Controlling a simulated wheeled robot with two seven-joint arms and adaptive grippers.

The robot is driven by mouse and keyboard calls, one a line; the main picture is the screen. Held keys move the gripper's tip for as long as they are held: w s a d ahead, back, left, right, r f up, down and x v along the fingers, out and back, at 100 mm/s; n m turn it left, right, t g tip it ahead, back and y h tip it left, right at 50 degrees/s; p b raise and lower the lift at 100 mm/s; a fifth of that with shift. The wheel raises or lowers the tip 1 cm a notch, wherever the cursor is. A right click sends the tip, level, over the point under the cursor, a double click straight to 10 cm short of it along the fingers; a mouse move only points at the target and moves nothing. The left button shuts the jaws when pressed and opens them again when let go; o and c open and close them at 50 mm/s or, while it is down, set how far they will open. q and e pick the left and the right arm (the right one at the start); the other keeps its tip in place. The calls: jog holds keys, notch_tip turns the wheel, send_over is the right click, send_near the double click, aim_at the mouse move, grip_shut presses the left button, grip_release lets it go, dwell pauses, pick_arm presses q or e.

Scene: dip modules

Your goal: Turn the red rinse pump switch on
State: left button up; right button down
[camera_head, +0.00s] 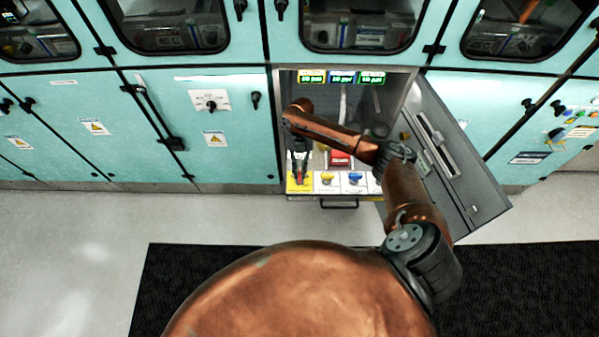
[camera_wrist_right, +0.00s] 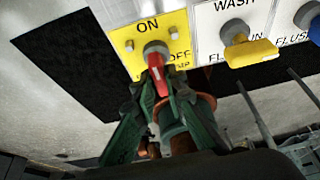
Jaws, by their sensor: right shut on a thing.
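The red rinse pump switch (camera_wrist_right: 156,62) sits on a yellow plate (camera_wrist_right: 122,40) marked ON at the top and OFF at the right in the wrist view. Its red handle points down the picture, away from the word ON. My right gripper (camera_wrist_right: 158,92) is shut on the handle, one green finger on each side. In the head view the right gripper (camera_head: 299,172) reaches down to the yellow plate (camera_head: 293,188) at the left end of the panel, largely covering the switch there. My left gripper is not in view.
A yellow switch (camera_wrist_right: 246,46) and a blue switch (camera_wrist_right: 312,18) stand beside the red one. A red box-like part (camera_head: 340,159) is behind them in the open cabinet. The cabinet's grey door (camera_head: 463,165) hangs open at the right. Green displays (camera_head: 342,77) are lit above.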

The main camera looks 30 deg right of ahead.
dwell(0.3)
jog(key=c, duration=2)
grip_release()
jog(key=shift+o, duration=0.2)
jog(key=v, duration=1.2)
